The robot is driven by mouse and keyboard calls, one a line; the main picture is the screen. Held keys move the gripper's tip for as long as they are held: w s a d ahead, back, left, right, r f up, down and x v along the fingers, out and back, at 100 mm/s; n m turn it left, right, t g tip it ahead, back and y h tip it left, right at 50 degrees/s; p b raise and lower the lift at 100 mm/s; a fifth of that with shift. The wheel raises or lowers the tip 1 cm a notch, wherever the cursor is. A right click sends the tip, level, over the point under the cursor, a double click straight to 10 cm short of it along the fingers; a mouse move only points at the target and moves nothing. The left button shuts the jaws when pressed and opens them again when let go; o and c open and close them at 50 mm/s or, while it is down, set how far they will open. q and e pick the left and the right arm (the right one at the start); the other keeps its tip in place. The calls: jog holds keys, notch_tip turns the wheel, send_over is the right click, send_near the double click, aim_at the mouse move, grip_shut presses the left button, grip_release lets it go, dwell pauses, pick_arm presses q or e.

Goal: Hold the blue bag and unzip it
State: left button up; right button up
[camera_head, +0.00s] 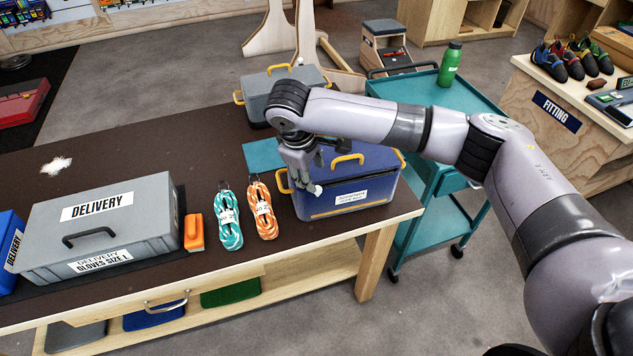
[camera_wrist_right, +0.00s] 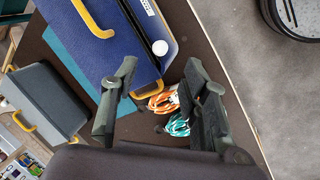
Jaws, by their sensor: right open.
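The blue bag (camera_head: 375,188) stands on the dark table top near its right end, with yellow handles and a white label on its front. It also shows in the right wrist view (camera_wrist_right: 105,55). A small white ball (camera_head: 317,189) sits at the bag's front left, by its upper edge; it also shows in the right wrist view (camera_wrist_right: 160,47). My right gripper (camera_head: 308,180) is over the bag's left end and hides part of it. In the wrist view its fingers (camera_wrist_right: 160,97) are apart with nothing gripped between them. My left gripper is out of view.
Orange rope (camera_head: 263,208) and teal rope (camera_head: 227,216) lie left of the bag. A grey bag (camera_head: 255,90) stands behind it. A grey delivery box (camera_head: 135,215) is further left. A teal cart (camera_head: 480,100) stands at the table's right end. The table's back middle is mostly clear.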

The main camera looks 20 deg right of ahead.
aim_at(317, 187)
jog(key=p+x, duration=0.1)
jog(key=x, duration=0.7)
jog(key=shift+f, duration=0.15)
jog(key=shift+c, duration=0.2)
grip_shut()
jog(key=shift+o, duration=0.2)
grip_release()
